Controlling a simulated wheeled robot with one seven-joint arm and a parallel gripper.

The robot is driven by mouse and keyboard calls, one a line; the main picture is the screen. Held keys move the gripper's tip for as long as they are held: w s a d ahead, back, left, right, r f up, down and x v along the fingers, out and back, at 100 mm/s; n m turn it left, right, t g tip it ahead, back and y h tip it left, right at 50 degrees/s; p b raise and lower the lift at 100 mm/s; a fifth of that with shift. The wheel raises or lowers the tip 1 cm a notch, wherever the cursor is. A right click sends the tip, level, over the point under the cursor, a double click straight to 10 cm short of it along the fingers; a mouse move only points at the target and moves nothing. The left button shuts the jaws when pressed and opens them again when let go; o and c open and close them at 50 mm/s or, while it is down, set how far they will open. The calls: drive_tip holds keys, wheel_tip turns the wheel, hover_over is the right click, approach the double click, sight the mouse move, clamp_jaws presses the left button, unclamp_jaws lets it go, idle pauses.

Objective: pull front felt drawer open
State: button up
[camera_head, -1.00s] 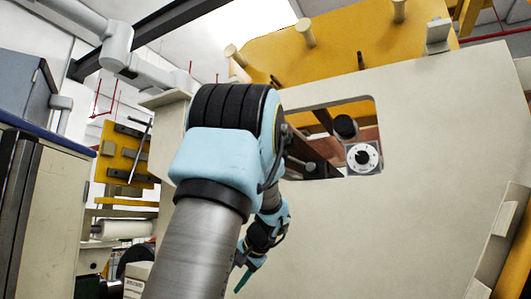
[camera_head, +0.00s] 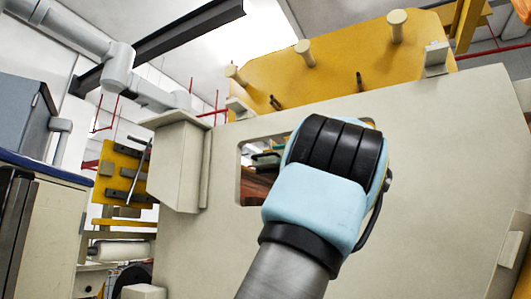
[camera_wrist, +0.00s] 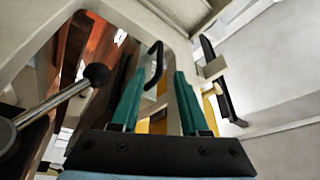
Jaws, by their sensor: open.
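My gripper (camera_wrist: 160,75) is open, with its two teal fingers pointing away in the wrist view. A black curved bar handle (camera_wrist: 154,62) shows between and just beyond the fingertips. I cannot tell whether the fingers touch it, or whether it belongs to the front felt drawer. A second black bar handle (camera_wrist: 216,82) is to the right of the fingers. No felt drawer can be clearly made out in either view. In the head view my arm's blue and black joint covers part of the opening in the cream panel (camera_head: 430,170), and my gripper is hidden behind it.
A metal lever with a black ball knob (camera_wrist: 96,75) reaches in close on the left of the fingers. A cream box-shaped part (camera_head: 178,165) juts from the panel's left side. A yellow plate with pegs (camera_head: 335,62) stands above the panel.

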sight(265, 155)
drive_tip(key=p+x, duration=0.3)
drive_tip(key=x, duration=0.3)
drive_tip(key=shift+r, duration=0.15)
drive_tip(key=shift+x, duration=0.8)
drive_tip(key=shift+f, duration=0.25)
clamp_jaws()
